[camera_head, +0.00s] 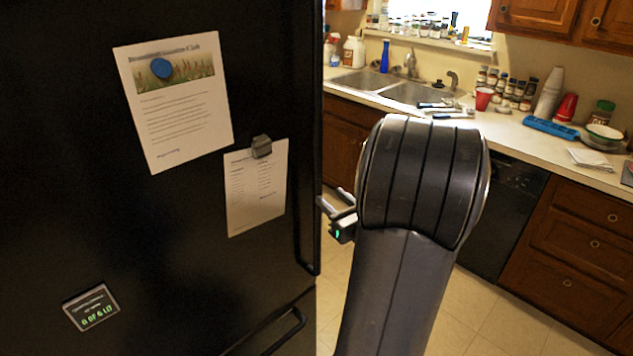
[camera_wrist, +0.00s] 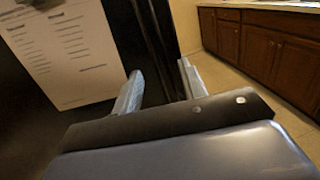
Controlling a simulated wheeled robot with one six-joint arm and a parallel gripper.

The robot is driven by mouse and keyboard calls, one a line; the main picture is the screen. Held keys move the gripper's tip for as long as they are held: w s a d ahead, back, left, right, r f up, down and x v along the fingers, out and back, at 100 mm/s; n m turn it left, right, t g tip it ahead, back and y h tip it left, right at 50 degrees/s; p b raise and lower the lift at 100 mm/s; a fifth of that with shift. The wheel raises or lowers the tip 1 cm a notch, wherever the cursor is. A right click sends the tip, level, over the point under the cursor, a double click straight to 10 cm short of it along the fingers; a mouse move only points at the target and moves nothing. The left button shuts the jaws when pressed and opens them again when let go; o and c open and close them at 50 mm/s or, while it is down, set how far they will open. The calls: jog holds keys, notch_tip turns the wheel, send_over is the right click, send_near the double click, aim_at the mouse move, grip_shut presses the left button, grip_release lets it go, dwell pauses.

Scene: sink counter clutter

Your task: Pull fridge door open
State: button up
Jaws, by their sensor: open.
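The black fridge door (camera_head: 95,215) fills the left of the head view, with two papers on it. Its long vertical handle (camera_head: 309,150) runs along the door's right edge; in the wrist view the handle (camera_wrist: 150,30) shows as a dark upright bar beyond the fingers. The door looks closed. My gripper (camera_head: 335,202) is just right of the handle in the head view. In the wrist view my gripper (camera_wrist: 160,85) is open, its two fingers apart, with the dark handle and door edge beyond the gap. I cannot tell whether a finger touches the handle.
A second handle (camera_head: 270,332) sits on the lower fridge section. A counter (camera_head: 520,140) with a sink (camera_head: 410,92), bottles and cups runs along the back right, above wooden cabinets (camera_head: 580,250). The tiled floor (camera_head: 500,310) between is clear.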

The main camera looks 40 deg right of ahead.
aim_at(320, 188)
jog(key=w, duration=0.2)
jog(key=w+p, duration=0.1)
jog(key=w, duration=0.4)
jog(key=shift+d, duration=0.4)
jog(key=shift+c, duration=0.4)
grip_shut()
